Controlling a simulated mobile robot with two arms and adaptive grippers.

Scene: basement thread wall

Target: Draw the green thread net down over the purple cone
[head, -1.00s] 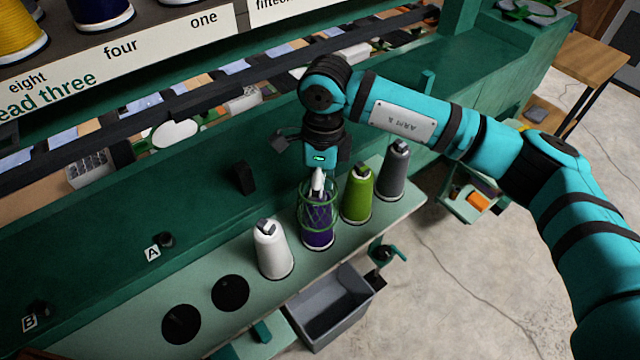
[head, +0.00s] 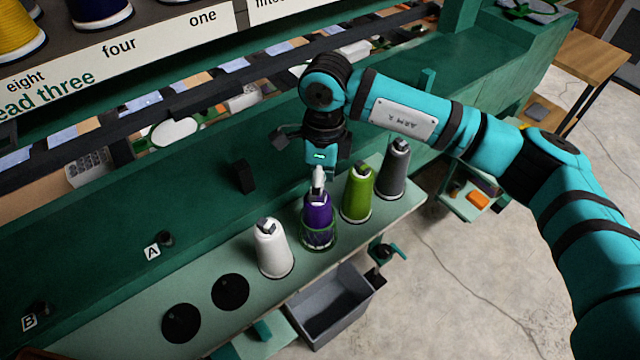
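The purple cone (head: 318,205) stands upright on the pale green shelf between a white cone and a lime green cone. The green thread net (head: 319,240) sits around the lower part of the purple cone, and the cone's upper part is bare. My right gripper (head: 319,182) points down just above the purple cone's top. Its pale fingertips look close together, but whether they are shut or touch the cone tip is too small to tell. The net is below the fingertips. My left gripper is out of view.
The white cone (head: 271,248), the lime green cone (head: 358,195) and a grey cone (head: 395,170) stand close by in the row. Two dark round spots lie on the shelf (head: 120,328) to the left. A grey bin (head: 335,305) hangs below the front edge.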

